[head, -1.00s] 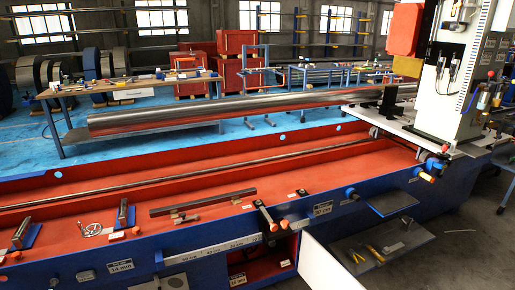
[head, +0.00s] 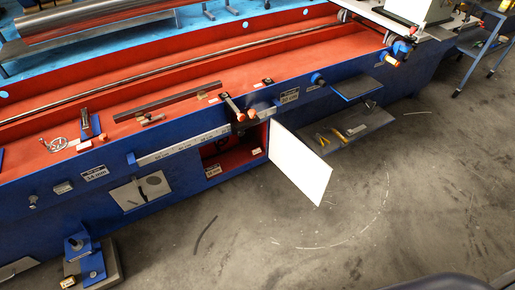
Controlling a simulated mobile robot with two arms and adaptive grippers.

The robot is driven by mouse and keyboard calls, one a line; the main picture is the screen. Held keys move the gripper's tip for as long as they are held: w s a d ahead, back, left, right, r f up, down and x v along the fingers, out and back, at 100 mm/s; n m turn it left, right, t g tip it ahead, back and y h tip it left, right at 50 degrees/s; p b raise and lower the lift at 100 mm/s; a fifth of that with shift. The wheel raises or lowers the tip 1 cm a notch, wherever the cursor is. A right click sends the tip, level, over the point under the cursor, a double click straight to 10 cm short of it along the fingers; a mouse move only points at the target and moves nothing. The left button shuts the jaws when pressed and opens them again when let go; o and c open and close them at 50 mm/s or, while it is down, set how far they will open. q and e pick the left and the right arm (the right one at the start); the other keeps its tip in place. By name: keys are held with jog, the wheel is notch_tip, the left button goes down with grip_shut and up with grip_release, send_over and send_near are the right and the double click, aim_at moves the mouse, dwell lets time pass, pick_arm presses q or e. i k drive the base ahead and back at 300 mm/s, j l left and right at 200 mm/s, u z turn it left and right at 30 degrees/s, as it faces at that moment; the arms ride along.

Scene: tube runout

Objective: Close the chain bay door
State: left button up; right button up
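The chain bay door is a white flat panel (head: 299,163). It stands open, swung outward from the right side of a red-lined opening, the chain bay (head: 228,158), in the blue front of the long machine bed. The bay's inside is partly visible, with a small label at its lower edge. Neither of my grippers shows in the head view. A dark rounded shape at the bottom right edge cannot be made out clearly.
The blue machine bed (head: 130,170) runs across the view. A grey shelf with yellow tools (head: 345,130) sits just right of the door. A blue clamp block (head: 85,258) stands on the floor at lower left. The concrete floor (head: 270,240) before the door is clear.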

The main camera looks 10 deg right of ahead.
aim_at(310, 173)
jog(key=i+l+u, duration=0.1)
jog(key=i+l, duration=0.55)
jog(key=i, duration=0.15)
jog(key=i+l, duration=0.7)
jog(key=k, duration=0.45)
jog(key=k+l+u, duration=0.1)
jog(key=u, duration=1.3)
jog(key=k+l, duration=0.15)
jog(key=l, duration=0.25)
jog(key=k+l, duration=0.1)
jog(key=l, duration=0.3)
jog(key=k+l, duration=0.15)
jog(key=l, duration=0.25)
jog(key=k+l+u, duration=0.1)
jog(key=l, duration=0.25)
jog(key=k+l, duration=0.15)
jog(key=l, duration=0.25)
jog(key=k+l, duration=0.15)
jog(key=l, duration=0.25)
jog(key=k+l, duration=0.1)
jog(key=l, duration=0.25)
jog(key=u, duration=0.05)
